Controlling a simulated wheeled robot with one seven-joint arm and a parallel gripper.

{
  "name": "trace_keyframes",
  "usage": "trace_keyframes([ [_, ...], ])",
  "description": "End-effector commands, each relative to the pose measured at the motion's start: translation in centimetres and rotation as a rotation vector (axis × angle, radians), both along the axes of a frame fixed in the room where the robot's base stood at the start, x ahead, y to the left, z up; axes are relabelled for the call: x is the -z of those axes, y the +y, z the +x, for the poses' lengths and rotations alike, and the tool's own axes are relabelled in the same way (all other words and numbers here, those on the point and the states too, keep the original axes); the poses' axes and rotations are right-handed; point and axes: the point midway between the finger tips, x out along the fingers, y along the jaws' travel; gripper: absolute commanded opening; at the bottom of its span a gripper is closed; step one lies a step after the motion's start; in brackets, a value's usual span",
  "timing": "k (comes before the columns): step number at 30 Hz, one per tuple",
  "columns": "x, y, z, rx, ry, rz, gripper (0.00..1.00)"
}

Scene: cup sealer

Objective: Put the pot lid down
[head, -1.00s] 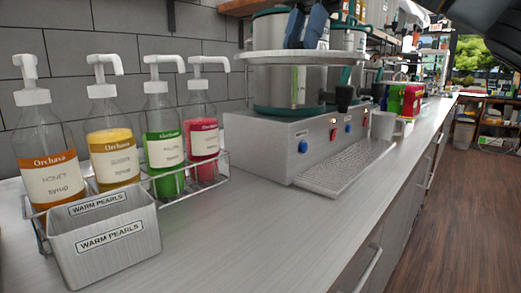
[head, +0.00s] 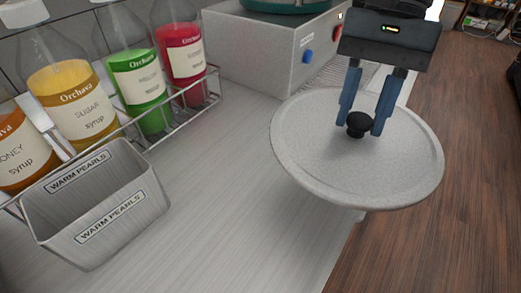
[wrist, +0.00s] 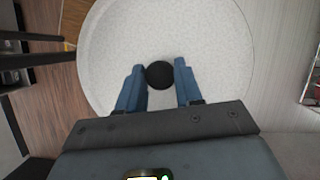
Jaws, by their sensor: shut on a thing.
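The pot lid (head: 310,150) is a round, pale grey speckled disc with a black knob (head: 358,124) at its centre. My gripper (head: 364,128) is shut on the knob from above, with a blue finger on either side. The lid is roughly level and is held above the counter's front edge, partly over the wood floor. In the wrist view the lid (wrist: 200,40) fills the middle, with the knob (wrist: 159,74) between my fingertips. The lid hides part of the counter edge.
A metal "WARM PEARLS" container (head: 110,205) stands at left on the counter (head: 225,200), before a wire rack of syrup bottles (head: 140,75). A metal cooker base (head: 265,45) with a pot on it stands behind. The counter between container and lid is clear.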

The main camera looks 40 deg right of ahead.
Motion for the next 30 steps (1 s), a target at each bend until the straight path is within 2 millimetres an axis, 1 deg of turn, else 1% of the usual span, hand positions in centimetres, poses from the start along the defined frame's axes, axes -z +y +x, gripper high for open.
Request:
trace_keyframes([
  [2, 0.3, 0.6, 0.2, -0.005, 0.001, 0.002, 0.00],
  [5, 1.2, 1.7, 1.4, -0.009, 0.003, 0.002, 0.00],
  [13, 4.5, 5.1, 6.0, -0.007, 0.003, 0.003, 0.00],
  [18, 6.2, 6.7, 8.1, -0.005, 0.002, 0.001, 0.00],
  [21, 6.8, 7.1, 8.7, -0.004, 0.001, 0.001, 0.00],
  [25, 7.5, 7.2, 8.9, -0.002, 0.002, 0.001, 0.00],
  [30, 9.9, 7.3, 8.9, -0.002, 0.004, 0.002, 0.00],
])
